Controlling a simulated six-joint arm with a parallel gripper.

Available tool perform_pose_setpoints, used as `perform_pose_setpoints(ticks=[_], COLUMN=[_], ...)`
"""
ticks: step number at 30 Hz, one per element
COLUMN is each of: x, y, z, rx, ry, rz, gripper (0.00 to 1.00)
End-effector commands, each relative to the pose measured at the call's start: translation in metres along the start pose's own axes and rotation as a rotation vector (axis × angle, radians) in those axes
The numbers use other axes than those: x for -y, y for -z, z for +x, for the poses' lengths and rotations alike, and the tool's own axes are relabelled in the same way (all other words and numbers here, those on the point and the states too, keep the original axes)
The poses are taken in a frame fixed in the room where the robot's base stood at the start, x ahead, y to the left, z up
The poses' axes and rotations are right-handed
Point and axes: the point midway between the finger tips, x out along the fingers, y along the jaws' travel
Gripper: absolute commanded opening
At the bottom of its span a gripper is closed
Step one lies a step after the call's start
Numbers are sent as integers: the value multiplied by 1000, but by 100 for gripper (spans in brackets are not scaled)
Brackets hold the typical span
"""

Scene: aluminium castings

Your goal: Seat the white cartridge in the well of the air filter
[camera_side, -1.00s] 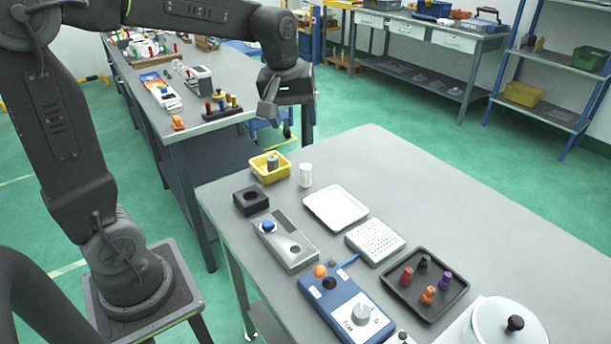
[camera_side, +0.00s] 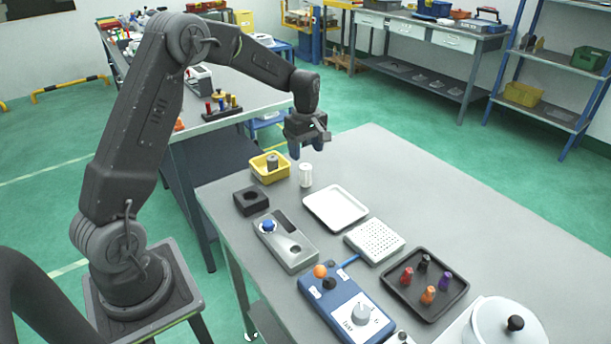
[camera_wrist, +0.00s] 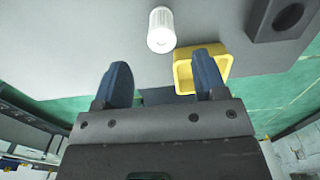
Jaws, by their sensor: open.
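The white cartridge (camera_side: 305,175) stands upright on the grey bench near its far left edge. In the wrist view it (camera_wrist: 161,30) shows ahead of the fingertips. A grey metal casting (camera_side: 298,262) with a blue knob and a dark round well lies nearer the camera; it looks like the air filter, though I cannot be certain. The well looks empty. My gripper (camera_side: 307,151) is open with blue fingers pointing down, above and just beyond the cartridge. In the wrist view nothing is between the fingers of my gripper (camera_wrist: 160,65).
A yellow bin (camera_side: 257,175) holding a grey part sits left of the cartridge. A black block (camera_side: 243,207) with a round hole stands nearby. A white tray (camera_side: 336,208), perforated plate (camera_side: 375,242), blue control box (camera_side: 345,308) and dark peg tray (camera_side: 398,289) lie rightward. The bench's far right is clear.

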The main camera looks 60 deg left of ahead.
Motion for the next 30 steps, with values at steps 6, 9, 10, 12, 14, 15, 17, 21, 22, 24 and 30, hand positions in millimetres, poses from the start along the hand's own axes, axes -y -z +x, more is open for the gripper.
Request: perform_pose_setpoints(ticks=[6,9,10,12,14,15,17,21,22,24,30], x=[1,2,2,3,3,3,2,2,2,2,2], y=[0,-1,-1,-1,-1,-1,-1,-1,-1,-1,-1], z=[17,28,32,44,52,57,62,67,67,67,66], rx=[1,1,1,1,1,1,0,0,0,0,0], ry=[1,2,3,4,3,3,1,0,0,0,-1], rz=[1,1,1,1,1,2,1,2,2,2,2], gripper=[65,65,65,65,65,65,65,65,65,65,52])
